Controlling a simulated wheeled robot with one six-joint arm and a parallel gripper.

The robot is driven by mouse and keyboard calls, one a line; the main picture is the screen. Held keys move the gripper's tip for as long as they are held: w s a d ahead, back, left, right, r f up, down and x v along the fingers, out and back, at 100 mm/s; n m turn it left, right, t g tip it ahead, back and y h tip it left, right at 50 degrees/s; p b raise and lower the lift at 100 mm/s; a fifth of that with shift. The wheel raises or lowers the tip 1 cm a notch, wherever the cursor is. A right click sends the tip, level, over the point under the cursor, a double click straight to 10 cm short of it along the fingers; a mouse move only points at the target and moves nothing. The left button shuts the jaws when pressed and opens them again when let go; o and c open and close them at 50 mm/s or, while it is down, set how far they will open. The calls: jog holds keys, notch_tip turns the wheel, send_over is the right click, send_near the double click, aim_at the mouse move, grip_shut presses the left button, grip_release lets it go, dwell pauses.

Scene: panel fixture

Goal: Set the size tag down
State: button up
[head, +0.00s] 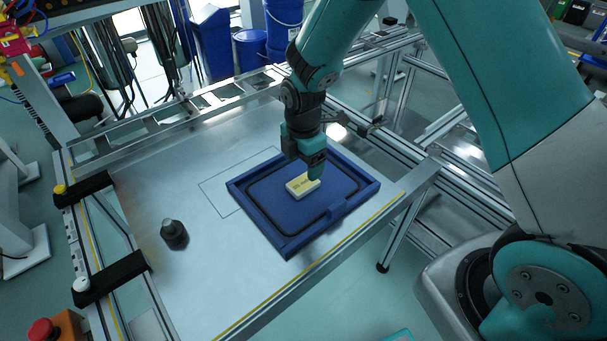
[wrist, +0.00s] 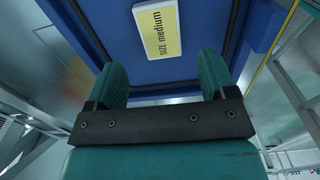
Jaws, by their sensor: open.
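The size tag (head: 302,185) is a small pale yellow block lying on the floor of a blue tray (head: 291,243). In the wrist view the tag (wrist: 157,30) reads "SIZE medium" and lies beyond my fingertips, between their lines. My gripper (head: 316,172) is over the tray, close to the tag's right end in the head view. In the wrist view my gripper (wrist: 162,75) has its two teal fingers wide apart with nothing between them. The head view does not show clearly whether a finger touches the tag.
The tray has a raised rim and a dark line around its floor. A dark cylindrical knob-like part (head: 174,234) stands on the metal panel to the left. Black clamps (head: 110,277) sit at the panel's left edge. The panel between knob and tray is clear.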

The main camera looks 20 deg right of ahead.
aim_at(303, 183)
jog(key=s+a+r+m+y, duration=0.1)
jog(key=s+r+m, duration=0.1)
jog(key=r, duration=0.4)
jog(key=s+a+r+m, duration=0.1)
jog(key=s+r, duration=0.1)
jog(key=r, duration=0.4)
jog(key=s+a+r+m+y, duration=0.1)
jog(key=s+r+m, duration=0.4)
jog(key=s, duration=0.5)
jog(key=s+a+r+m+y, duration=0.1)
jog(key=s+r+m+y, duration=0.1)
jog(key=s+r+m, duration=0.4)
jog(key=s, duration=0.5)
jog(key=shift+a+r+m, duration=0.25)
jog(key=shift+r+m, duration=0.05)
jog(key=shift+r, duration=0.1)
